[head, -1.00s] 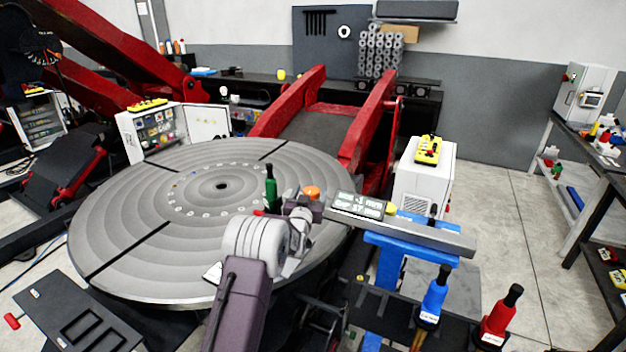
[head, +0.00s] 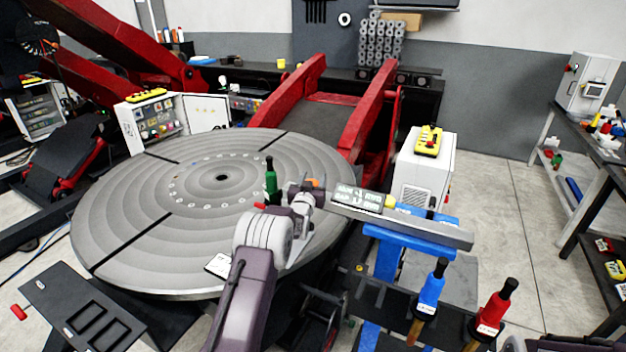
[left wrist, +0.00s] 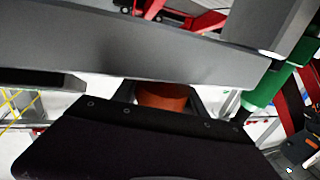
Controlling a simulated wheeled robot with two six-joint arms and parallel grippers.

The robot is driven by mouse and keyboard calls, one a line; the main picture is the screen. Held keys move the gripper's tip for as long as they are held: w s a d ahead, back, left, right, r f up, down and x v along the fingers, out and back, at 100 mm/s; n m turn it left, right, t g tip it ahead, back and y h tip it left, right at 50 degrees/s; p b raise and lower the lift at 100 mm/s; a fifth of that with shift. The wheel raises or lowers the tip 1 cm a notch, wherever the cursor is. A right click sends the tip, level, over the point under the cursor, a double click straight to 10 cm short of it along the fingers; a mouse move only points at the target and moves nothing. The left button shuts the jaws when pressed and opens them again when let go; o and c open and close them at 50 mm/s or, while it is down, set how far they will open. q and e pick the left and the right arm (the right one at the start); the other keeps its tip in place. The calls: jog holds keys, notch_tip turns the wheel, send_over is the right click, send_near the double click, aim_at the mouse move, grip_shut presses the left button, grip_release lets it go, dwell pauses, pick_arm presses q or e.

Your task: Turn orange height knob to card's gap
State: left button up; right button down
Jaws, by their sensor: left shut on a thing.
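The orange height knob (head: 315,182) shows as a small patch behind my left gripper (head: 308,190), near the right rim of the round turntable. My left gripper is shut on the knob. In the left wrist view the orange knob (left wrist: 162,97) sits between a grey bar and the dark gripper body, partly hidden by both. A dark plate with pale lettering (head: 357,199) lies just right of the gripper; I cannot read it. A small white card (head: 218,264) lies at the turntable's front edge, its print too small to read. My right gripper is not in view.
A green bottle-shaped handle (head: 270,182) stands close left of the gripper. A grey bar (head: 430,229) on a blue stand (head: 385,262) extends right. Blue (head: 431,288) and red (head: 493,308) handled tools stand at front right. Open floor lies farther right.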

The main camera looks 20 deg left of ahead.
pick_arm(q)
jog(key=shift+s+d+m+g+h+b, duration=0.1)
jog(key=shift+d+m+g+h+b, duration=0.25)
jog(key=shift+m+h+b, duration=1.3)
jog(key=shift+s+d+m+g+h+b, duration=0.1)
jog(key=shift+d+m+g+h+b, duration=0.2)
jog(key=shift+m+h+b, duration=1.3)
jog(key=shift+d+m+g+h+b, duration=0.45)
jog(key=shift+h+b, duration=0.45)
jog(key=shift+h, duration=1.65)
jog(key=shift+a+r, duration=0.1)
jog(key=o, duration=1.4)
jog(key=shift+c, duration=0.2)
